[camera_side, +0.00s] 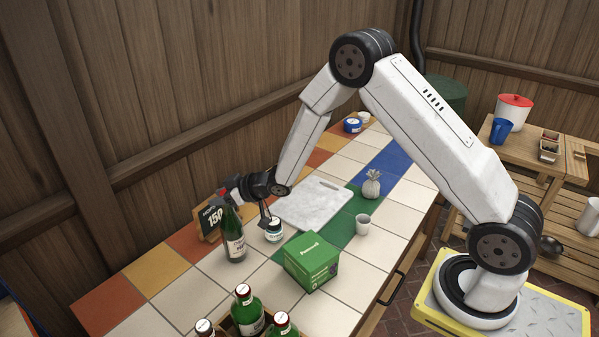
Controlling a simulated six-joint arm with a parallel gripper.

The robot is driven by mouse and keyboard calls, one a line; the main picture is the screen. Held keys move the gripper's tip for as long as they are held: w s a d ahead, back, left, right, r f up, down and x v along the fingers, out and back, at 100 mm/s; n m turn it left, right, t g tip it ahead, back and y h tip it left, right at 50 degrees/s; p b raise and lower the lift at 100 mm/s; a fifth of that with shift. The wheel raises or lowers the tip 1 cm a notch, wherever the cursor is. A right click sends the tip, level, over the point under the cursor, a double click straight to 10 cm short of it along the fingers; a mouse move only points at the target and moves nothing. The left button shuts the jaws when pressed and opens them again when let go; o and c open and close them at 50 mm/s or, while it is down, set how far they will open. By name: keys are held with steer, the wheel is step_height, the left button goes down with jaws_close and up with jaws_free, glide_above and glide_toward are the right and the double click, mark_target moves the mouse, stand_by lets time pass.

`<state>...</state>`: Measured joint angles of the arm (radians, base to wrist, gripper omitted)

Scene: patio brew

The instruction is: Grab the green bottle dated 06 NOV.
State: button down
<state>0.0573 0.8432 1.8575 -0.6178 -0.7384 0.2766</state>
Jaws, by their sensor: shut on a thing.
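A green bottle (235,243) with a pale label stands close to upright, or is held so, over the tiled counter at the left. My gripper (234,202) is at its neck and is shut on it. The dark fingers partly hide the bottle's top. The label's print is too small to read a date. Another green bottle (249,314) and a further green bottle (281,325) stand in a wooden crate at the bottom edge, partly cut off. I cannot tell whether the held bottle touches the counter.
A small jar (274,232) is just right of the held bottle, and a price board (210,220) is behind it. A green box (312,262), a grey cup (363,224), a cutting board (315,204) and a pale wrapped bundle (371,185) stand right. Front-left tiles are clear.

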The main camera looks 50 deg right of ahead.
steer(key=shift+r, duration=0.25)
steer(key=shift+r, duration=1.05)
steer(key=s+r, duration=1)
steer(key=s, duration=0.4)
steer(key=shift+d+r, duration=0.25)
steer(key=shift+d, duration=0.1)
